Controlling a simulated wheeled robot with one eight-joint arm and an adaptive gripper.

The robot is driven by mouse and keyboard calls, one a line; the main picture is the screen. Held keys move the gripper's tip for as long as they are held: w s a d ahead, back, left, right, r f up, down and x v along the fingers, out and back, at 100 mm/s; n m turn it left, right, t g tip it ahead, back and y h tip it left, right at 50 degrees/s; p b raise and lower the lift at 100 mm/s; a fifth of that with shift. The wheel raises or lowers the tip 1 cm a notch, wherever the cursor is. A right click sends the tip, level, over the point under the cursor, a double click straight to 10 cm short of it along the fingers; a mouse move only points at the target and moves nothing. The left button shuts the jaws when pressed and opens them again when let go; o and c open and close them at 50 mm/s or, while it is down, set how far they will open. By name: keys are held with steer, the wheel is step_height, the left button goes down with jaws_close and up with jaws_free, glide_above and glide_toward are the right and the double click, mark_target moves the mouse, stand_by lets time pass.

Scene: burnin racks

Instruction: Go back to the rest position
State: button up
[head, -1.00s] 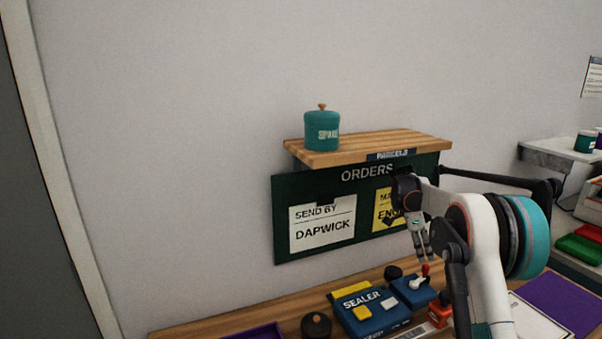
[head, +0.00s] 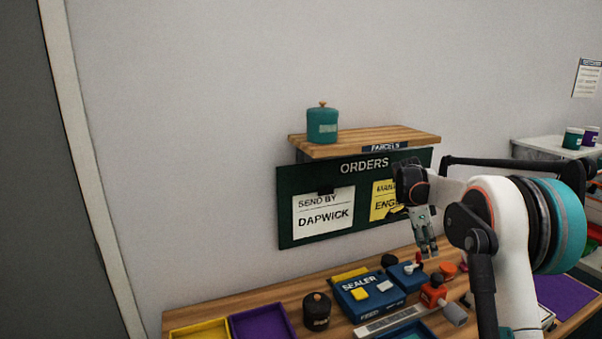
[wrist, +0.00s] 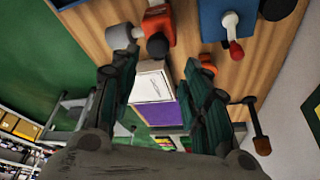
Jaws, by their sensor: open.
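My gripper (head: 427,247) is open and empty in the head view, hanging above the workbench (head: 248,299) in front of the orders board. In the wrist view its two dark green fingers (wrist: 160,98) stand apart with nothing between them. Beyond the fingers, a white card or box (wrist: 152,82) and a purple mat (wrist: 169,116) show lower down. My arm reaches in from the right of the head view.
A blue sealer (head: 368,296), a blue box with a red-tipped lever (head: 407,275) and an orange device (head: 434,293) stand on the bench. Yellow (head: 199,330) and purple (head: 262,323) trays lie left. A teal jar (head: 322,126) stands on the shelf (head: 365,141).

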steer(key=s+a+r+n+t+y, duration=0.1)
steer(key=s+a+r+n, duration=0.25)
steer(key=s, duration=0.35)
steer(key=s+a+r+n+t, duration=0.2)
steer(key=s+a+r+n, duration=0.1)
steer(key=s+r, duration=0.25)
steer(key=s+a+r+n+t+y, duration=0.1)
steer(key=s+a+r+n, duration=0.25)
steer(key=s, duration=0.35)
steer(key=s+a+f+n+t+y, duration=0.1)
steer(key=s+a+f+n+t, duration=0.1)
steer(key=s, duration=0.9)
steer(key=s+a+f+n+t+y, duration=0.1)
steer(key=s+a+f+n, duration=0.3)
steer(key=s+n, duration=0.3)
steer(key=s+a, duration=0.1)
steer(key=s, duration=0.3)
steer(key=shift+s+a+t, duration=0.3)
steer(key=shift+a+t, duration=0.1)
